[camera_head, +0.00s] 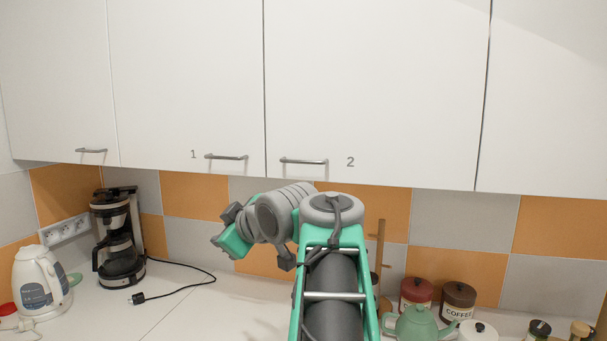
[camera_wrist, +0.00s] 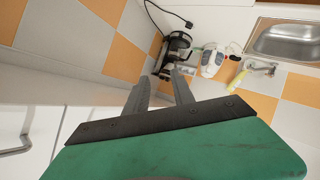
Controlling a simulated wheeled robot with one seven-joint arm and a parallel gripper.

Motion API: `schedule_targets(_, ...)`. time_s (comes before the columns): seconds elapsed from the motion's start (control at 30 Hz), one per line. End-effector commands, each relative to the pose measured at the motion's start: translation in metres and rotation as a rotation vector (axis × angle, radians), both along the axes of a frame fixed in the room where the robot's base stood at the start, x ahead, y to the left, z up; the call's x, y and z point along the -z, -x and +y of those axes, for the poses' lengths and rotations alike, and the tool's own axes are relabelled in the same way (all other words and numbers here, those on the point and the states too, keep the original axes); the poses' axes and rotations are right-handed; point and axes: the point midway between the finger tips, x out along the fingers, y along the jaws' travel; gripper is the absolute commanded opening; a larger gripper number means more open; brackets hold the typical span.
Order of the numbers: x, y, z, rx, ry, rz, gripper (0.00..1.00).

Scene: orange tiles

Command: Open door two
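Door two (camera_head: 375,90) is a white upper cabinet door, shut flush with its neighbours. The number 2 (camera_head: 350,162) is printed near its lower left corner, beside its grey bar handle (camera_head: 304,161). My gripper (camera_wrist: 161,80) is open in the wrist view, with an empty gap between its two grey fingers. In the head view the end of my arm is below and left of the handle, apart from it, and the fingers are not clear. A bar handle (camera_wrist: 14,146) on a white front shows at the wrist view's left edge; I cannot tell which door it is.
Door one (camera_head: 185,85) is shut on the left, its handle (camera_head: 226,157) close to door two's. On the counter stand a coffee maker (camera_head: 118,240), a kettle (camera_head: 40,280), a green teapot (camera_head: 418,324) and canisters (camera_head: 458,300). A sink (camera_wrist: 288,40) shows in the wrist view.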

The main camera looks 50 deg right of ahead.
Motion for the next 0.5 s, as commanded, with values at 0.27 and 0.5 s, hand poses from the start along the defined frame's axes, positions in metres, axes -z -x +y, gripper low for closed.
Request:
schedule_targets(0.27,-0.121,0.102,-0.119,-0.059,0.631,-0.144,0.30)
schedule_targets(0.5,-0.142,0.144,-0.127,-0.108,0.840,-0.115,0.30)
